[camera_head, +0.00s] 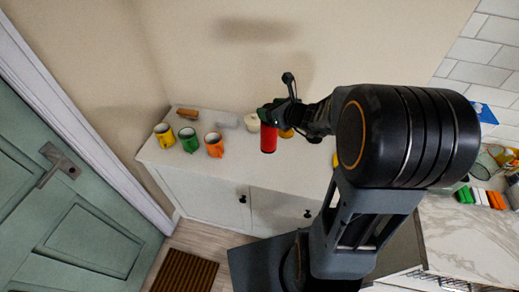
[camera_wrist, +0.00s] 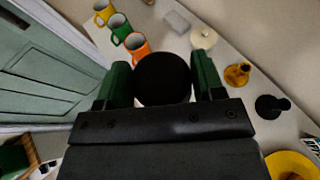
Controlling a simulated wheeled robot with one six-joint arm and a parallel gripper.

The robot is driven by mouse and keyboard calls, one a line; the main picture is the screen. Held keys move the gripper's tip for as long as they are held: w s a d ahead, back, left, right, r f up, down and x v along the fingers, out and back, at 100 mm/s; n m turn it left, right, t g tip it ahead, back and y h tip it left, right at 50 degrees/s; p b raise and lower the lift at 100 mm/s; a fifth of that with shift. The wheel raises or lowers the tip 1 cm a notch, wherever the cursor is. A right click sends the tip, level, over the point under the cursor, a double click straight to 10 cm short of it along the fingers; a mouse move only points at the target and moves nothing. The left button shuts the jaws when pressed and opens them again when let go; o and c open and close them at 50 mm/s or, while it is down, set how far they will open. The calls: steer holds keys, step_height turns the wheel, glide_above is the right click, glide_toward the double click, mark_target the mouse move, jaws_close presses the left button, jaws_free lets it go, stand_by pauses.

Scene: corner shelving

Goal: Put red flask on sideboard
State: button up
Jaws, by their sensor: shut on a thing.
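The red flask (camera_head: 268,138) hangs upright below my gripper (camera_head: 272,108) in the head view, over the white sideboard (camera_head: 230,172). I cannot tell whether its base touches the top. In the wrist view, my gripper (camera_wrist: 162,75) has its green-padded fingers on both sides of the flask's round black top (camera_wrist: 163,90). The gripper is shut on the flask. The flask's red body is hidden below its top in the wrist view. The sideboard's pale top (camera_wrist: 210,65) shows beyond the fingers.
Yellow (camera_head: 164,135), green (camera_head: 189,139) and orange (camera_head: 214,144) mugs stand at the left of the sideboard. A grey block (camera_head: 227,120) and a brown item (camera_head: 187,113) lie behind. An amber object (camera_wrist: 238,75) and a black object (camera_wrist: 271,106) stand at right. The front middle is clear.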

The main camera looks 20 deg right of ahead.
steer(key=s+d+f+n+g+y+b, duration=0.1)
steer(key=s+d+n+g+y+b, duration=0.2)
steer(key=s, duration=0.5)
steer(key=s+d+n+g+y+b, duration=0.2)
steer(key=s+n+y+b, duration=0.15)
steer(key=s, duration=0.55)
steer(key=w+d+f+p, duration=0.2)
steer(key=w+f, duration=1)
steer(key=w, duration=0.1)
steer(key=shift+w+f+h, duration=0.3)
steer(key=shift+f+h, duration=0.05)
steer(key=shift+f, duration=0.05)
steer(key=shift+d+f, duration=0.1)
steer(key=shift+f, duration=0.1)
steer(key=o, duration=1.5)
